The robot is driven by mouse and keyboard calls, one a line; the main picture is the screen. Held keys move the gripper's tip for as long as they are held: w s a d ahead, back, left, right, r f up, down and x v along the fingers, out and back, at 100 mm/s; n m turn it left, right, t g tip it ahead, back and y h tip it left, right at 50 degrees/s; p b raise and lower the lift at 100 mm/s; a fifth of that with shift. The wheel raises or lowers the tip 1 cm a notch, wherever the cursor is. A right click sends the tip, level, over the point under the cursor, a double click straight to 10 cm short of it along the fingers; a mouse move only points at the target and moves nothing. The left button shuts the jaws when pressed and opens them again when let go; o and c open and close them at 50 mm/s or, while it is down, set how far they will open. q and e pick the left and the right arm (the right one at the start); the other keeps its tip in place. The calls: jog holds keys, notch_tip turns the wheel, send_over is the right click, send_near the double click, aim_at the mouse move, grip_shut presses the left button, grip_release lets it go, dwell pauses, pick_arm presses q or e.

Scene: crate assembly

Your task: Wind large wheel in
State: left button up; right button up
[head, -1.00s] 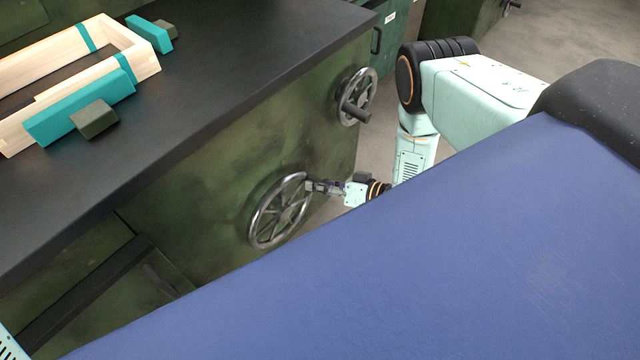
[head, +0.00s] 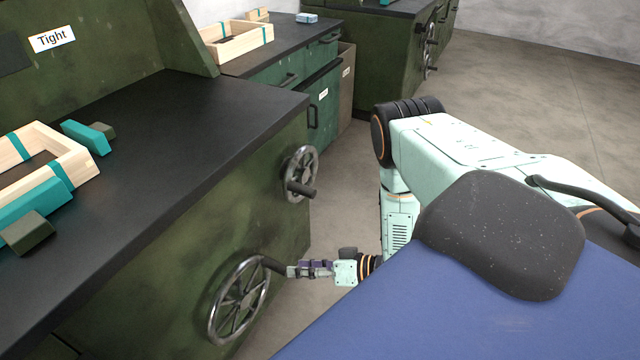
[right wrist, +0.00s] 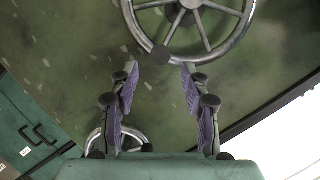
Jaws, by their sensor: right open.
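The large wheel (head: 238,298) is a spoked metal handwheel on the front of the green bench, low down. In the right wrist view its rim and spokes (right wrist: 203,30) fill the top. Its dark handle (head: 272,263) sticks out from the upper right of the rim; the right wrist view shows it end-on (right wrist: 160,56). My right gripper (head: 292,271) is open at the outer end of this handle. In the right wrist view its purple-padded fingers (right wrist: 158,78) stand apart on either side, with the handle just beyond their tips. My left gripper is not in view.
A smaller handwheel (head: 300,172) with a handle sits higher, to the right on the same bench front. The black bench top (head: 190,120) carries a wooden crate frame (head: 75,165) with teal clamps. Green cabinets (head: 322,112) stand behind. The floor right of the bench is open.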

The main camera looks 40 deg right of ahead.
jog(key=shift+v, duration=2.35)
